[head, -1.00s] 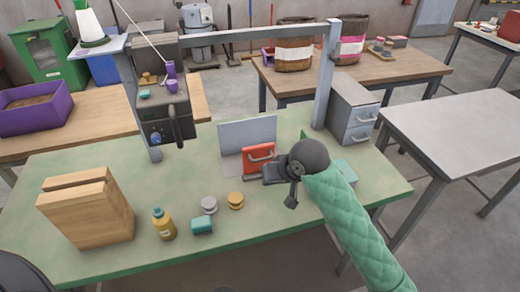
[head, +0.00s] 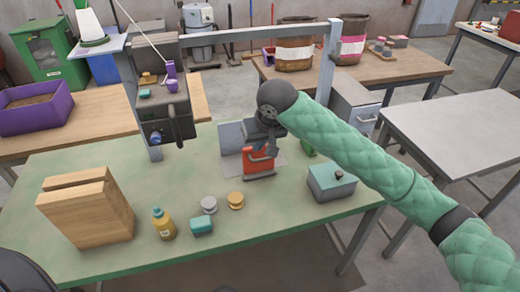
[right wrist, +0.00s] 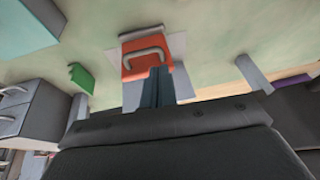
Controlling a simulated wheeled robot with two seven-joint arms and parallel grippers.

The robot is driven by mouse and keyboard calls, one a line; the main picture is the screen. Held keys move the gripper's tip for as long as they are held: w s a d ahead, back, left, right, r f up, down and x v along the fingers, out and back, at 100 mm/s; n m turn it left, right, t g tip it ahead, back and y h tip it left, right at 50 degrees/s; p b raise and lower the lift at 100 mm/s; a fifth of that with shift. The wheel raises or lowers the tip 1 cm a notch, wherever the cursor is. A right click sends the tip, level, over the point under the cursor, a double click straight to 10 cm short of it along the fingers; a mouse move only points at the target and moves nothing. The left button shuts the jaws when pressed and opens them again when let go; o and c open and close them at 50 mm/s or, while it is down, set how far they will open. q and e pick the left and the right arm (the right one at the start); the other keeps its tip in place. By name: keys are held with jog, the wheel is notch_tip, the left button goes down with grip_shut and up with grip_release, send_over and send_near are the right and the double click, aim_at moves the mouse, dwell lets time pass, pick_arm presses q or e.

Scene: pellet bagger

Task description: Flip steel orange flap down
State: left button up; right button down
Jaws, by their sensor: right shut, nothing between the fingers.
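The orange flap (head: 257,162) is a red-orange plate with a grey handle, standing on a grey base plate toward the back middle of the green table, in front of a grey panel (head: 231,136). It looks upright or nearly so. My right gripper (head: 262,146) is at the flap's top edge and hides part of it and of the panel. In the right wrist view the flap (right wrist: 132,67) shows with its curved handle, and the shut, empty fingers (right wrist: 155,80) reach its edge. I cannot tell whether they touch it. My left gripper is not in view.
A grey box with a teal lid (head: 332,182) stands right of the flap, under my right arm. A metal frame (head: 262,33) rises behind.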

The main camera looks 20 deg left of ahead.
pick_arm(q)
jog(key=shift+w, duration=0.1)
pick_arm(e)
jog(key=shift+w+d+r+h, duration=0.2)
jog(key=shift+w+r+h, duration=0.5)
jog(key=shift+w+r, duration=0.55)
jog(key=shift+s+r, duration=0.15)
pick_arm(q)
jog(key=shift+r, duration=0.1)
